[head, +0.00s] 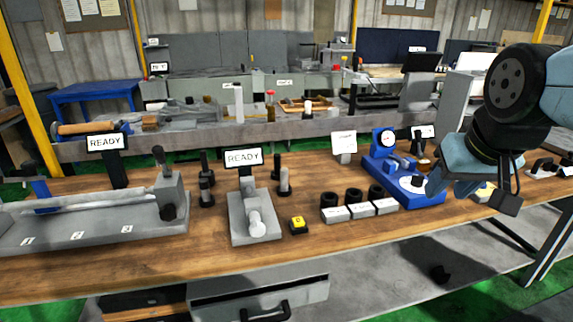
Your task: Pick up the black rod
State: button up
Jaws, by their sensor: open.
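My gripper (473,194) is at the right, above the wooden bench (298,272), pointing down with its fingers apart and nothing seen between them. It is beside and in front of the blue gauge stand, well to the right of the dark upright pieces. A slim black upright piece (277,166) stands behind a grey-topped peg, just right of the middle READY fixture. Another dark upright piece (205,182) stands left of that fixture.
A long grey machine (95,235) fills the bench's left. The grey READY fixture (256,228) and yellow button (298,225) are near the middle. The blue gauge stand (400,180) is close to my gripper.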

aim_at(277, 156)
jog(key=z, duration=0.35)
jog(key=i, duration=1)
jog(key=u, duration=0.45)
